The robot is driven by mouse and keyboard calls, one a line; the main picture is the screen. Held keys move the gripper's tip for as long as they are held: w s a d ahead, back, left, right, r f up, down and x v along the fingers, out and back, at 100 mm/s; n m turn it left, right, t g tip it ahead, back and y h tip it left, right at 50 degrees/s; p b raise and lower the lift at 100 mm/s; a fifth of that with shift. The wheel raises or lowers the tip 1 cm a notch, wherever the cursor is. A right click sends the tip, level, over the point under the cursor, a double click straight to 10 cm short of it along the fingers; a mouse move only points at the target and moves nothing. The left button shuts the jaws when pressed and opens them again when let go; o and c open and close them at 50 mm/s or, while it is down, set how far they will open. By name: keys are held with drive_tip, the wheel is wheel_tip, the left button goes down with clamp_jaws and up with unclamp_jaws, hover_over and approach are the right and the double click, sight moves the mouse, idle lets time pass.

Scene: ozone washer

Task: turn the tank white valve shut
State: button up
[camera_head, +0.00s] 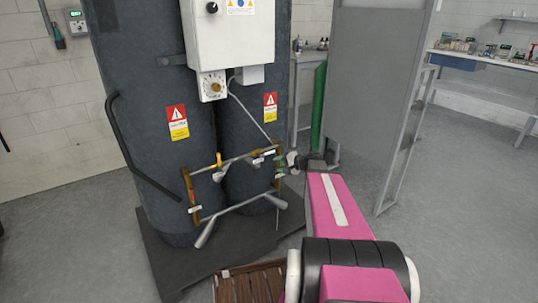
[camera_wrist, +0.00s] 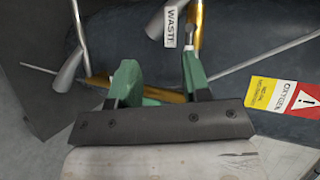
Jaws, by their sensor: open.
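The pipe frame (camera_head: 235,160) with small valves is on the front of the dark tanks. A yellow handle (camera_head: 219,160) is on its upper pipe, with a small pale white handle (camera_head: 218,176) just below it; I cannot tell for sure that this is the tank white valve. My gripper (camera_head: 292,160) is at the frame's right end. In the wrist view its green fingers (camera_wrist: 158,60) are apart, with nothing clearly gripped. A brass pipe (camera_wrist: 165,95) passes behind them. A small grey-white handle (camera_wrist: 189,35) is just beyond the right finger, beside a tag reading WASTE (camera_wrist: 170,25).
Two dark tanks (camera_head: 155,105) stand on a dark base mat (camera_head: 165,265). A white control box (camera_head: 232,35) is above the pipes. A black bent bar (camera_head: 125,140) is at left. A grey panel (camera_head: 375,90) stands right, with open floor beyond. A wooden slatted piece (camera_head: 250,285) lies in front.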

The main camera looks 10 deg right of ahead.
sight(270, 153)
drive_tip(key=w+d+r+m+t, duration=0.2)
drive_tip(key=w+d, duration=0.1)
drive_tip(key=d, duration=0.2)
drive_tip(key=x, duration=1)
drive_tip(key=shift+w+a+r, duration=0.1)
drive_tip(key=shift+a+r, duration=0.15)
drive_tip(key=shift+a, duration=0.25)
clamp_jaws()
